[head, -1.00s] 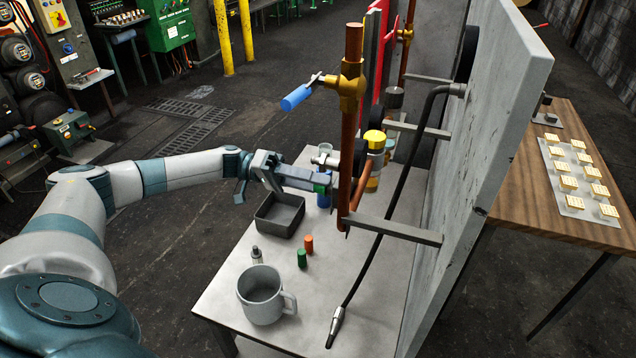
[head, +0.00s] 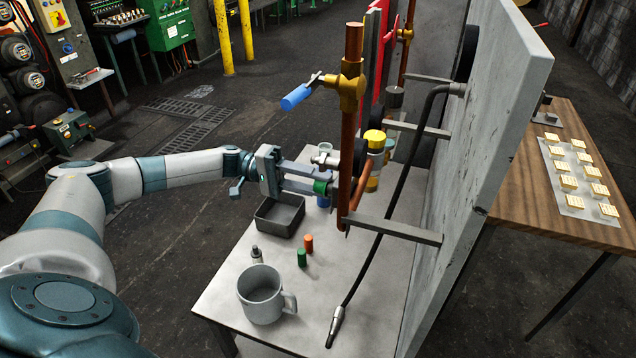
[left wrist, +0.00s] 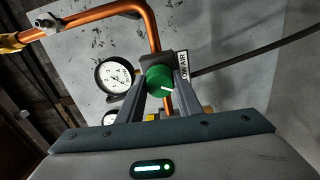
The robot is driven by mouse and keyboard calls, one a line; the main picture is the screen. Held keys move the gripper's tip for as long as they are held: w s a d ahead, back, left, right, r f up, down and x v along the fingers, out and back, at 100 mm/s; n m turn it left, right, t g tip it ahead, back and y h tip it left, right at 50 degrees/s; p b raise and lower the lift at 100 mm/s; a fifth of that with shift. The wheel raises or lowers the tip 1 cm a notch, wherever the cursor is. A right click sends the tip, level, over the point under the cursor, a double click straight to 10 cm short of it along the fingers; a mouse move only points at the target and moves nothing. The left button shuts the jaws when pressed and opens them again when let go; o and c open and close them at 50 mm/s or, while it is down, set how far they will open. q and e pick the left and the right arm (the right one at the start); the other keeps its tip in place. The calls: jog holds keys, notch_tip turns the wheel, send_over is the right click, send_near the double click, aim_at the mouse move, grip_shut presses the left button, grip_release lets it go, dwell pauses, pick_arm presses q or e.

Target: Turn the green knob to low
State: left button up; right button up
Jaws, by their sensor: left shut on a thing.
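In the head view the green knob (head: 320,187) sits in front of the copper pipe, partly hidden by a finger. My left gripper (head: 318,180) is shut on the green knob, one finger on either side of it; its fingers (left wrist: 158,92) flank it in the left wrist view. My right gripper is not in view.
A copper pipe (head: 348,130) with a blue-handled valve (head: 296,97) rises beside the gripper. A gauge (left wrist: 115,76) is left of the knob. Below are a dark tray (head: 280,232), a grey mug (head: 262,300) and small green and orange cylinders. A grey panel (head: 480,150) stands right.

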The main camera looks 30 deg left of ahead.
pick_arm(q)
jog(key=o, duration=1)
jog(key=shift+f, duration=0.15)
jog(key=shift+o, duration=0.2)
jog(key=shift+a, duration=0.15)
jog(key=b+v, duration=0.9)
jog(key=v, duration=0.8)
